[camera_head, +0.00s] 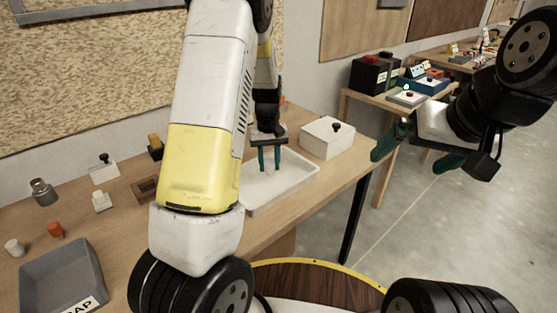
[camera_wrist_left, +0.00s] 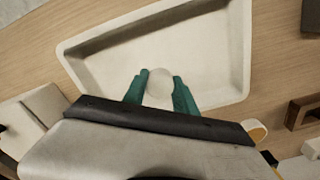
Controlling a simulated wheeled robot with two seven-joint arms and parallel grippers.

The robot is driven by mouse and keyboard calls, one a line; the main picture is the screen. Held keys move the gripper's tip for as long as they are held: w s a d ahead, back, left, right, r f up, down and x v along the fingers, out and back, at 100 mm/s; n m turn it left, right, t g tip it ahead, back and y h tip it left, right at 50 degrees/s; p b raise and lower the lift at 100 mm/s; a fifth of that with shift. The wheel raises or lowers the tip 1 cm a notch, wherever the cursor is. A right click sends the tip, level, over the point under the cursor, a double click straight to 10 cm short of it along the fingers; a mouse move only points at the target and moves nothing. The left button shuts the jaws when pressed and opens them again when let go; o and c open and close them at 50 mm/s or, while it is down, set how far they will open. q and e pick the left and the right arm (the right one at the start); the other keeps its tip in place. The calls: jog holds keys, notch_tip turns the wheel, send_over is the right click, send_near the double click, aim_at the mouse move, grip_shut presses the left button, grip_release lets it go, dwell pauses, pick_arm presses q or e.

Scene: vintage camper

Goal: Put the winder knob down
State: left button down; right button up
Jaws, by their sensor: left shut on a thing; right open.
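My left gripper (camera_head: 270,158) points down over the white tray (camera_head: 300,187) on the wooden bench. In the left wrist view its teal fingers (camera_wrist_left: 159,96) are shut on a pale round piece, which I take to be the winder knob (camera_wrist_left: 159,86). The tray's pale floor and rim (camera_wrist_left: 243,60) lie behind and around it. I cannot tell whether the knob touches the tray floor. In the head view the knob is hard to make out between the fingers. My right gripper (camera_head: 418,150) is open and empty, off the bench to the right.
A white box with a black knob (camera_head: 327,138) stands just behind the tray. A grey bin (camera_head: 62,278), an orange piece (camera_head: 55,230) and a metal jar (camera_head: 42,192) are at the left. Another table (camera_head: 400,102) with boxes stands at the back right.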

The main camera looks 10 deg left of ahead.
aim_at(269, 172)
pick_arm(q)
jog(key=shift+f, duration=1.75)
jog(key=shift+f, duration=0.15)
jog(key=c, duration=1)
grip_release()
notch_tip(269, 172, up, 12)
jog(key=shift+r, duration=0.2)
jog(key=s+d+r+m+t, duration=0.1)
jog(key=s+r+t, duration=0.1)
jog(key=s+r, duration=0.3)
jog(key=s+d+r+m+t+h, duration=0.1)
jog(key=s+r, duration=0.4)
jog(key=s, duration=0.6)
jog(key=s+d+r+m+t+h, duration=0.1)
jog(key=s+r+m+t, duration=0.1)
jog(key=s+r, duration=0.3)
jog(key=s+t, duration=0.1)
jog(key=s, duration=0.2)
jog(key=shift+s+m, duration=0.4)
